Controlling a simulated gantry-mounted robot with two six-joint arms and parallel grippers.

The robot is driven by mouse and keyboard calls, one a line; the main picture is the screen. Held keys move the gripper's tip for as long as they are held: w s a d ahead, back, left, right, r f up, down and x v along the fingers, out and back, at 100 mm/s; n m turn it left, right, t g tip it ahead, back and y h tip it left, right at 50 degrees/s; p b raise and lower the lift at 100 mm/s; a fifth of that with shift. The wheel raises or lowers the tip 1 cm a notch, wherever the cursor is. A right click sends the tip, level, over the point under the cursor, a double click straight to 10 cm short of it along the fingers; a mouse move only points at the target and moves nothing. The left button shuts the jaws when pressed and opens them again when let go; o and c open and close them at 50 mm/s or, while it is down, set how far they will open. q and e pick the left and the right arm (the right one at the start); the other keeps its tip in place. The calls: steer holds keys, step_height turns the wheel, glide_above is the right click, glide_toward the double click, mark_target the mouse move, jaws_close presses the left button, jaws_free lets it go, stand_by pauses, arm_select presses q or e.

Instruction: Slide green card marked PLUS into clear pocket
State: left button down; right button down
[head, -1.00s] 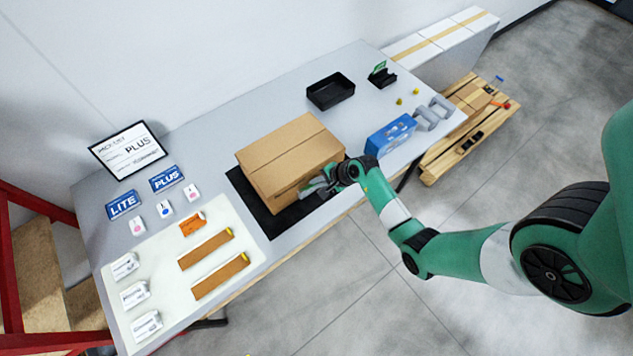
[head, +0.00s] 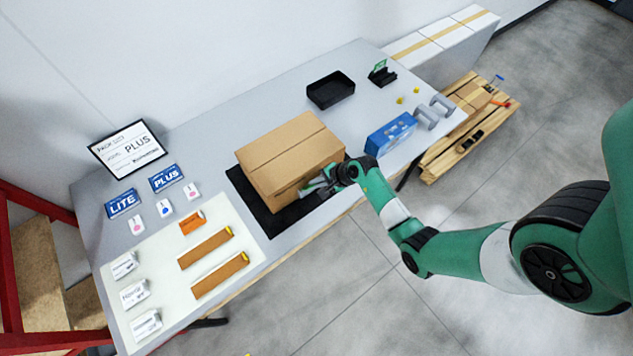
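A closed cardboard box (head: 282,150) stands on a black mat (head: 244,188) near the middle of the table. My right gripper (head: 322,187) is at the lower right of the box's front face, close to it or touching. A small pale and greenish piece (head: 311,188) shows at its fingertips against the box. It may be the card or the clear pocket; it is too small to tell, and no lettering is readable. The fingers are too small and partly hidden to show whether they are shut. A green card-like piece (head: 379,66) stands in a black holder (head: 382,77) at the back right. My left gripper is out of view.
A blue box (head: 390,135) and grey dumbbell-shaped parts (head: 427,117) stand right of the cardboard box. A black tray (head: 330,90) is behind. A sign reading PLUS (head: 128,149), LITE and PLUS blue cards (head: 164,178) and a white mat (head: 165,255) with parts lie left.

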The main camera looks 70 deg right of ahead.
steer(key=shift+w+d+f+b, duration=0.1)
steer(key=shift+w+f+b, duration=0.05)
steer(key=shift+f+b, duration=0.4)
stand_by(0.4)
steer(key=c, duration=1)
jaws_free()
steer(key=s+a+r+p, duration=0.2)
steer(key=r+p, duration=0.3)
steer(key=p, duration=0.4)
steer(key=shift+s+r, duration=0.4)
steer(key=shift+s, duration=0.2)
